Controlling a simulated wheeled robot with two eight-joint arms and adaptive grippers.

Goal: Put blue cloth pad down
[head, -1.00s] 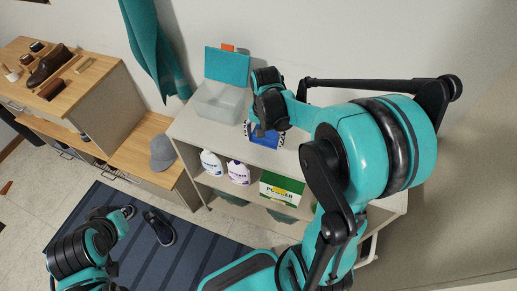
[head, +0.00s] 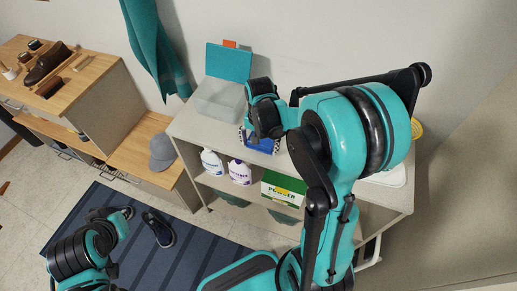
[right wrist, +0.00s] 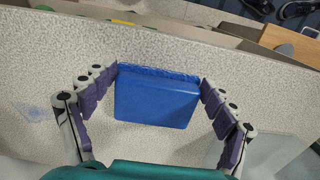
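The blue cloth pad (right wrist: 157,98) is between the two fingers of my right gripper (right wrist: 158,78) in the right wrist view. The fingertips press close to its two side edges, and the gripper looks shut on it. In the head view the pad (head: 262,146) shows in part below my right gripper (head: 260,142), over the front part of the grey shelf top. I cannot tell whether the pad touches the surface. My left gripper (head: 124,212) is low at the left, over the striped rug; its fingers are too unclear to read.
A clear bin (head: 217,101) and a teal panel (head: 228,62) stand at the back left of the shelf unit (head: 190,122). Bottles (head: 240,172) and a green powder box (head: 283,188) stand on the level below. A grey cap (head: 162,152) lies on the bench.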

